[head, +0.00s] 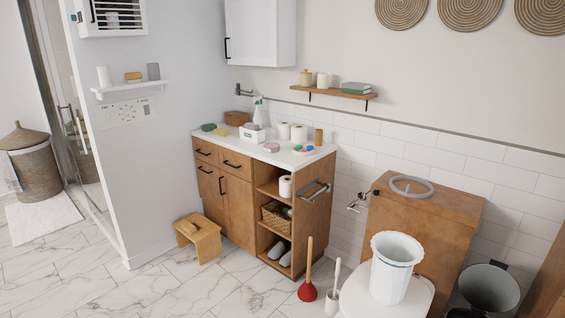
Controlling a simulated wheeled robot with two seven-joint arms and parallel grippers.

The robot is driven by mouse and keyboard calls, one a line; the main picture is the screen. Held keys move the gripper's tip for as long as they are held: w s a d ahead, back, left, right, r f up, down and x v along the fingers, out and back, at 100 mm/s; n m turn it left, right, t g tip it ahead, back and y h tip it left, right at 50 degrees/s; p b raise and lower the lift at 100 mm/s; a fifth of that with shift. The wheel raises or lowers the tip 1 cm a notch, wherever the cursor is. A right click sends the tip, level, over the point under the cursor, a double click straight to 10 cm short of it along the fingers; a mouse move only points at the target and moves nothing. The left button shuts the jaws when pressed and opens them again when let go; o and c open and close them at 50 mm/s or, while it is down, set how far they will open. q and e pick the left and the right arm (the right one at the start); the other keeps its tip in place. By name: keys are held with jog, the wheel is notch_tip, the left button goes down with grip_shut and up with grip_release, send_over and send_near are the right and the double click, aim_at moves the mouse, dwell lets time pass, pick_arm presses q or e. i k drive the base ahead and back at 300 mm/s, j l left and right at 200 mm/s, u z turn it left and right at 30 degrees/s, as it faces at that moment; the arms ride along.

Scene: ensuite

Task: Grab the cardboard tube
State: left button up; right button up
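A small brown cylinder that looks like the cardboard tube (318,136) stands upright near the back right of the white countertop (237,144) on the wooden cabinet. It is just right of two white paper rolls (298,134). Neither of my grippers is in view, so nothing shows as held.
The counter also bears a spray bottle (259,112), a white caddy (251,134) and small colored items. A wooden stool (198,238), red plunger (307,291), toilet brush (333,296) and toilet with a white bin (392,270) stand around the cabinet. Marble floor is free at left.

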aim_at(319, 132)
jog(key=i+z, duration=0.15)
jog(key=i, duration=0.4)
jog(key=i+j+z, duration=0.15)
jog(key=i, duration=0.4)
jog(key=i+j+z, duration=0.15)
jog(key=i, duration=0.4)
jog(key=i+j+z, duration=0.1)
jog(key=j+z, duration=0.15)
jog(key=z, duration=0.25)
jog(key=j+z, duration=0.3)
jog(key=z, duration=0.15)
